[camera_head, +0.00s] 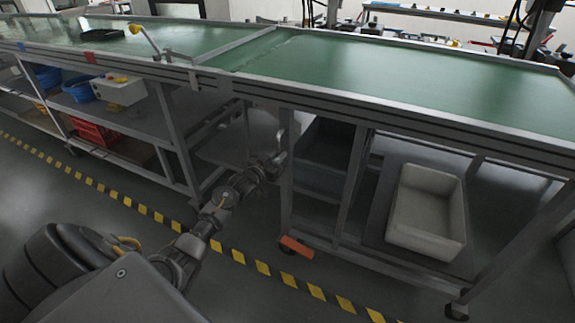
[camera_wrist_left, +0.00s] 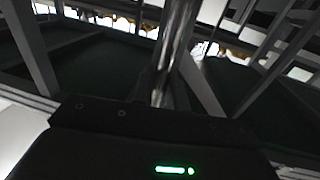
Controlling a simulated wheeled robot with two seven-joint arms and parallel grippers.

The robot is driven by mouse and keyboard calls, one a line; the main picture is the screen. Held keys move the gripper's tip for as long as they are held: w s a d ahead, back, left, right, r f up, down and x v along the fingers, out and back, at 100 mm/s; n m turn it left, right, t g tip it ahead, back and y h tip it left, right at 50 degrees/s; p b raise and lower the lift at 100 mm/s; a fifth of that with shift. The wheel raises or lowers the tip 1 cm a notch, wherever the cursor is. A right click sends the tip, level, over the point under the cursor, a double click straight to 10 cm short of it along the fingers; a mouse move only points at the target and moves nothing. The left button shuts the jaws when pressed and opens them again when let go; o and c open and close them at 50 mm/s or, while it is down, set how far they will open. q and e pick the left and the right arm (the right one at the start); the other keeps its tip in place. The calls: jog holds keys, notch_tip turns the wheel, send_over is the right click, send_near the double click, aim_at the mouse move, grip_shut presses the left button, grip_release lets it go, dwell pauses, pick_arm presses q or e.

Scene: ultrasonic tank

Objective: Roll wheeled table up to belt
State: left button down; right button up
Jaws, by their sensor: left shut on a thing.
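The wheeled table (camera_head: 420,78) has a green top, a grey metal frame and casters, and stands at the right in the head view. The belt (camera_head: 165,42) is the green-topped line at the left; the two tops lie end to end, and I cannot tell whether they touch. My left gripper (camera_head: 277,158) is shut on the table's upright handle (camera_head: 281,137), at the left end of its frame. In the left wrist view the handle is a shiny metal bar (camera_wrist_left: 174,45) rising from the gripper. My right gripper is not in view.
A white bin (camera_head: 428,212) sits on the table's lower shelf. An orange pedal (camera_head: 297,247) and a caster (camera_head: 456,311) show low down. Yellow-black floor tape (camera_head: 262,268) runs beneath the frames. Blue bins (camera_head: 80,90) and a control box (camera_head: 120,90) are at the left.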

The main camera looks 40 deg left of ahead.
pick_arm(q)
jog(key=shift+s+a+h, duration=0.1)
jog(key=shift+a+h, duration=0.3)
jog(key=shift+a, duration=0.35)
jog(key=a, duration=0.2)
jog(key=shift+s+a+r, duration=0.15)
jog(key=shift+s+a, duration=0.05)
jog(key=shift+a, duration=0.2)
jog(key=c, duration=1.5)
grip_release()
jog(key=shift+d, duration=0.2)
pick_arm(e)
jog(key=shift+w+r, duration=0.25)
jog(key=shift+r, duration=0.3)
